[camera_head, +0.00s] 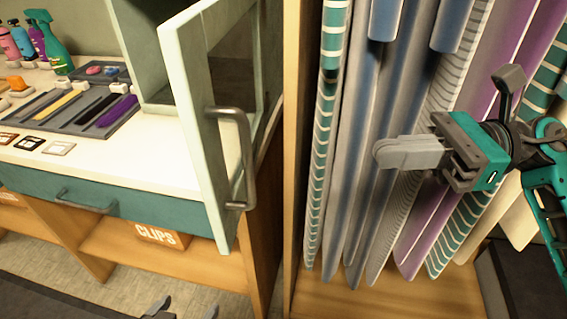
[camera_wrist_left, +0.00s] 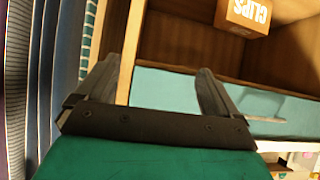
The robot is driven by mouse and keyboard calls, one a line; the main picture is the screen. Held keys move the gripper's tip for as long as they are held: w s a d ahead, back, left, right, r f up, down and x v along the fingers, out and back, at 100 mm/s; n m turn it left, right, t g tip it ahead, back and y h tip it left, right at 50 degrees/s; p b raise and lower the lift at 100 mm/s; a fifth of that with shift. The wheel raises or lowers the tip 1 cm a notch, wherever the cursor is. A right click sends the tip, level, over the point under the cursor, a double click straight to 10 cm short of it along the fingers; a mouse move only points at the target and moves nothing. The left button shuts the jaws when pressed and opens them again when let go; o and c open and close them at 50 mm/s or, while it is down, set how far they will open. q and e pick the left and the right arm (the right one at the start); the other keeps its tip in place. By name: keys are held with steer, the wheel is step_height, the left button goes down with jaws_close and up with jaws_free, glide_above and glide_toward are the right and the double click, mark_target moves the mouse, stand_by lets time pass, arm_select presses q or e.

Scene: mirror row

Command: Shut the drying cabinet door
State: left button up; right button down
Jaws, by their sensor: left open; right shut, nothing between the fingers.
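The drying cabinet door (camera_head: 192,110) has a pale green frame around a see-through pane and stands open in the head view, swung out from the pale green cabinet (camera_head: 124,25) over the counter's right end. A grey bar handle (camera_head: 247,160) is on its right-hand face. My left gripper (camera_head: 186,310) shows only its two spread fingertips at the bottom edge, below and apart from the door. In the left wrist view my left gripper (camera_wrist_left: 155,80) is open and empty; I cannot make out the door there. My right gripper (camera_head: 400,152) is shut and empty, in front of hanging cloths.
Striped and plain hanging cloths (camera_head: 375,120) fill the right side behind a wooden post (camera_head: 294,140). The white counter (camera_head: 150,165) holds bottles, combs and trays above a teal drawer (camera_head: 135,215). A CLIPS box (camera_head: 160,235) sits on the shelf below.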

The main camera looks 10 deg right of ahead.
arm_select(q)
steer(key=p, duration=0.1)
steer(key=a+r+p, duration=0.1)
steer(key=shift+s+a+p, duration=0.3)
steer(key=shift+p, duration=0.05)
arm_select(e)
steer(key=a, duration=1.3)
steer(key=shift+w+a, duration=0.25)
steer(key=shift+a, duration=0.15)
steer(key=shift+a, duration=0.1)
